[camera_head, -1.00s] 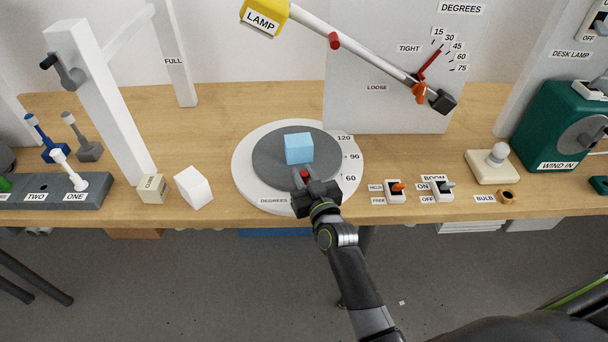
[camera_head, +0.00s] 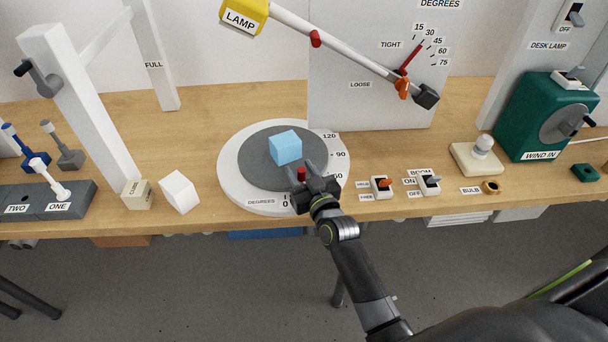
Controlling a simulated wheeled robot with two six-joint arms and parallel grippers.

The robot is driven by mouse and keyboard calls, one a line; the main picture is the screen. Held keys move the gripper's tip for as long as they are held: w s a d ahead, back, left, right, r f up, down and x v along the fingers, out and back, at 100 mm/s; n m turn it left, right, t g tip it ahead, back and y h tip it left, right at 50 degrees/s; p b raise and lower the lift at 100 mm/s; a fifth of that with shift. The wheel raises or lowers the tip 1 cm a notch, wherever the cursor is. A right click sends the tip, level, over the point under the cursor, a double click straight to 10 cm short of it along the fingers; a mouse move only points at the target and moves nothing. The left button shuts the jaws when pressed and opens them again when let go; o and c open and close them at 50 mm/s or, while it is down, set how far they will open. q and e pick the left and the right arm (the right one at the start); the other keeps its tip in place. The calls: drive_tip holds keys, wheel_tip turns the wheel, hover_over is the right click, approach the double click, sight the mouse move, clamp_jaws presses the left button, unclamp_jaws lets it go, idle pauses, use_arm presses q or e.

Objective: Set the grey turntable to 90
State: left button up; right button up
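The grey turntable (camera_head: 252,165) is a round disc set in a white ring (camera_head: 228,174) on the bench. The ring carries a DEGREES label and the numbers 0, 60, 90 and 120 around its right side. A light blue cube (camera_head: 286,147) sits on the disc, turned a little askew. A red peg (camera_head: 301,174) stands near the disc's front right edge. My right gripper (camera_head: 315,174) is at that edge, with its fingers apart and close beside the peg. It hides the 60 mark partly and any pointer there. My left gripper is out of view.
Switches with orange (camera_head: 383,183) and grey levers stand just right of my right gripper. The lamp arm (camera_head: 345,50) hangs above. A bulb base (camera_head: 477,158) and green winder (camera_head: 540,125) stand right.

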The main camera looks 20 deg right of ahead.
drive_tip(key=shift+s+f, duration=0.15)
drive_tip(key=shift+s, duration=0.3)
drive_tip(key=s+d+b, duration=0.1)
drive_tip(key=s+b, duration=0.6)
drive_tip(key=s, duration=0.9)
drive_tip(key=shift+s+d, duration=0.15)
drive_tip(key=shift+s, duration=0.1)
